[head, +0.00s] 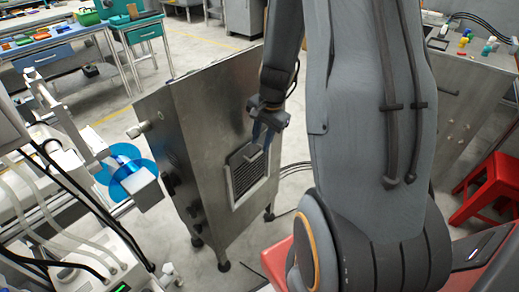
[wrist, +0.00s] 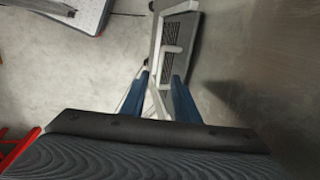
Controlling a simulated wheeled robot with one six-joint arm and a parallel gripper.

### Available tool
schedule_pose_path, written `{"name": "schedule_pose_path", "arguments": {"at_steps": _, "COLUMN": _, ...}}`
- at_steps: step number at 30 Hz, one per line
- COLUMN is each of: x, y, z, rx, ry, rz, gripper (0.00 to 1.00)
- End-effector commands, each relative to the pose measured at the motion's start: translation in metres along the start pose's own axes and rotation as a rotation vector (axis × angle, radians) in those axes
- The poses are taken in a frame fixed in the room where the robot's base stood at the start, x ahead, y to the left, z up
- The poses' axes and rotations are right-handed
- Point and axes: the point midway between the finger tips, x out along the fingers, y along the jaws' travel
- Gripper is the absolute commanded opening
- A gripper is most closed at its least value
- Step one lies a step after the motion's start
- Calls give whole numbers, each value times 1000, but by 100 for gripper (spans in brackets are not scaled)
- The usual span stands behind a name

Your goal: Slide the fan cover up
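The fan cover (head: 240,156) is a dark plate with a small handle, at the top of a pale-framed vent grille (head: 248,180) on the side of a steel cabinet. In the wrist view the cover (wrist: 183,27) shows edge-on at upper centre, with its light handle (wrist: 172,49) standing out from it. My gripper (head: 259,143) is at the upper part of the cover in the head view. In the wrist view its two blue fingers (wrist: 162,82) are apart, with the pale frame passing between or behind them. I cannot tell whether they touch the handle.
The steel cabinet (head: 195,115) stands on feet, with knobs on its left side. A machine with a blue disc (head: 125,172) is at left. A red stool (head: 490,185) is at right. Workbenches (head: 60,45) stand at the back left.

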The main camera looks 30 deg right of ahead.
Motion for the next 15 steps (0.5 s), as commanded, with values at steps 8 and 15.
{"name": "schedule_pose_path", "arguments": {"at_steps": 8, "x": 38, "y": 0, "z": 1, "rx": -1, "ry": -1, "rz": 2, "gripper": 28}}
{"name": "schedule_pose_path", "arguments": {"at_steps": 15, "x": 46, "y": 0, "z": 0, "rx": -2, "ry": 1, "rz": 1, "gripper": 28}}
